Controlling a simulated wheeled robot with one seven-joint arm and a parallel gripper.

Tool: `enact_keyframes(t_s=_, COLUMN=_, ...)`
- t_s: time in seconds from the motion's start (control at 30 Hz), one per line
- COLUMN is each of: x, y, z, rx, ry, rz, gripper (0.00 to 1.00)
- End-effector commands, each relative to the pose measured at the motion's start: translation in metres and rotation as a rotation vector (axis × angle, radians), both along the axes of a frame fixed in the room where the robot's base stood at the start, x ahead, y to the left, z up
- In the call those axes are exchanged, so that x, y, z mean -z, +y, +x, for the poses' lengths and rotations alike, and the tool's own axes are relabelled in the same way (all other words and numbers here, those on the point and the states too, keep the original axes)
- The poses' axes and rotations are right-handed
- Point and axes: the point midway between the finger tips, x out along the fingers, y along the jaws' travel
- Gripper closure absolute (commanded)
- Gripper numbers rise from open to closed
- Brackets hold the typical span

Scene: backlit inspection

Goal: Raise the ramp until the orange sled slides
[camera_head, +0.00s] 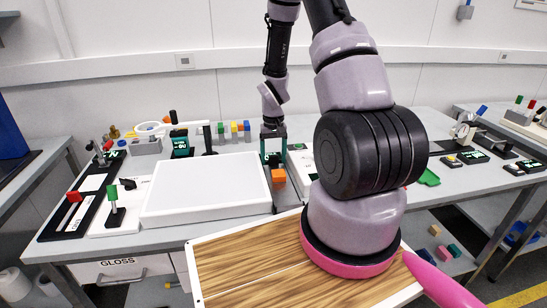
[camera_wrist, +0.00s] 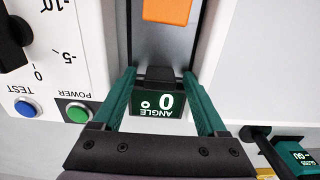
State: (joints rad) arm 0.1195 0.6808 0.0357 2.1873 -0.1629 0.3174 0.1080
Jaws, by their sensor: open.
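The orange sled (camera_head: 278,177) sits on the narrow grey ramp (camera_wrist: 163,45), just in front of my gripper in the head view. The sled also shows, cut off, at the top of the wrist view (camera_wrist: 172,10). My gripper (camera_head: 273,158) points down over the ramp's far end with its teal fingers apart. In the wrist view its fingers (camera_wrist: 161,80) stand on either side of a black tab (camera_wrist: 159,74) at the ramp's end; contact cannot be told. An angle display (camera_wrist: 157,103) beside the tab reads 0°, upside down in this view. The ramp looks flat.
A white light panel (camera_head: 205,185) lies left of the ramp. A white control box (camera_wrist: 55,60) with a dial, a green button and a blue button stands close beside it. A wood-topped surface (camera_head: 270,262) is in front. Small instruments line the bench's back.

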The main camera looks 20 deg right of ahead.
Motion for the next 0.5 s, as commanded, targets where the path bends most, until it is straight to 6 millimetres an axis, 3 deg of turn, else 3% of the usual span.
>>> enact_keyframes(t_s=0.03, x=-0.0001, y=0.0000, z=0.0000, rx=0.000, ry=0.000, rz=0.000, gripper=0.36)
enact_keyframes(t_s=0.2, x=-0.0002, y=-0.0001, z=0.0000, rx=0.000, ry=0.000, rz=0.000, gripper=1.00)
enact_keyframes(t_s=0.5, x=-0.0004, y=-0.0001, z=0.0000, rx=0.000, ry=0.000, rz=0.000, gripper=1.00)
